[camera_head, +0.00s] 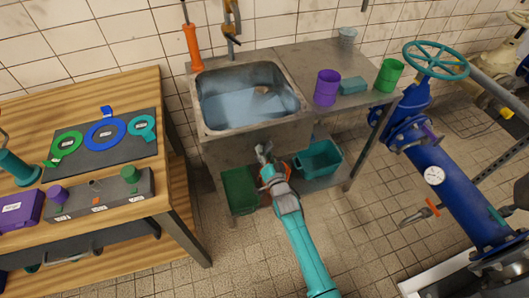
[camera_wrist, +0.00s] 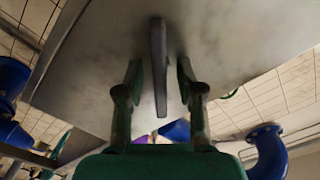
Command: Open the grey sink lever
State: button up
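The grey sink lever (camera_wrist: 158,65) is a narrow flat bar standing out from the grey metal face of the sink unit in the wrist view. My gripper (camera_wrist: 160,80) is open, with one green finger on each side of the lever and a gap showing on both sides. In the head view, my gripper (camera_head: 266,165) is at the front of the sink unit, below the basin (camera_head: 250,98). The lever is too small there to tell apart clearly from my fingertips. The basin holds bluish water.
A green crate (camera_head: 239,190) and a teal crate (camera_head: 318,159) stand low on either side of my gripper. A wooden workbench (camera_head: 185,185) is at left, and a blue pipe (camera_head: 450,185) with a valve wheel (camera_head: 436,60) at right. The tiled floor in front is clear.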

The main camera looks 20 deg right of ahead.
grip_shut()
jog(key=shift+n, duration=0.4)
jog(key=n, duration=0.3)
jog(key=shift+a+n, duration=0.1)
jog(key=shift+n, duration=1.9)
grip_release()
